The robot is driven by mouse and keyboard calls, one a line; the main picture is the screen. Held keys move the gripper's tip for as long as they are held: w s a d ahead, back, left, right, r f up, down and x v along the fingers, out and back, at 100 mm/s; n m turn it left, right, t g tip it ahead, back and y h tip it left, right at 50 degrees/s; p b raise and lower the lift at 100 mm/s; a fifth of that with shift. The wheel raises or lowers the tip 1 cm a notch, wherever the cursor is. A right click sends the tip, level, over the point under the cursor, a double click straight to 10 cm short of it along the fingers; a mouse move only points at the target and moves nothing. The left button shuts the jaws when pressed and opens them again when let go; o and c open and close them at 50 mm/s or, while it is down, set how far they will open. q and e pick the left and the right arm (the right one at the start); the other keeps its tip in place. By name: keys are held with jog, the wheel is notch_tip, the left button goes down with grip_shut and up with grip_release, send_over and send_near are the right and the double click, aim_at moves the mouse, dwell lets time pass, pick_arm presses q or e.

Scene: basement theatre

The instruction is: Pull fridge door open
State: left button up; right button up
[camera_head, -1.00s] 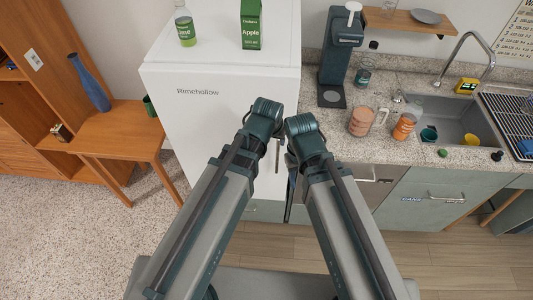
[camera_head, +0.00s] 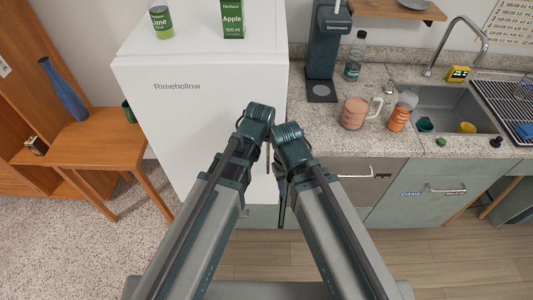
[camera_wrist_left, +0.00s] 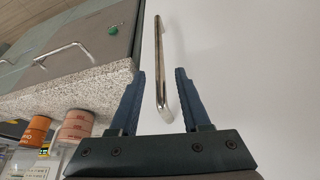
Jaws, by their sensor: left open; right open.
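The white fridge (camera_head: 185,125), marked "Rimehollow", stands left of centre in the head view, its door shut. Its slim metal handle (camera_head: 268,158) is a bar near the door's right edge, partly hidden by my arms. In the left wrist view the handle (camera_wrist_left: 158,60) runs between the two blue fingers of my left gripper (camera_wrist_left: 160,75), which is open, with gaps on both sides. In the head view my left wrist covers most of that gripper. My right gripper (camera_head: 279,175) is low beside the handle, mostly hidden behind its wrist; its fingers are hard to make out.
A wooden table (camera_head: 85,140) is at left.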

aim_at(268, 146)
pick_arm(q)
jog(key=b+x, duration=0.3)
jog(key=x, duration=0.1)
jog(key=shift+f, duration=0.3)
jog(key=shift+c, duration=0.2)
grip_shut()
dwell(1.0)
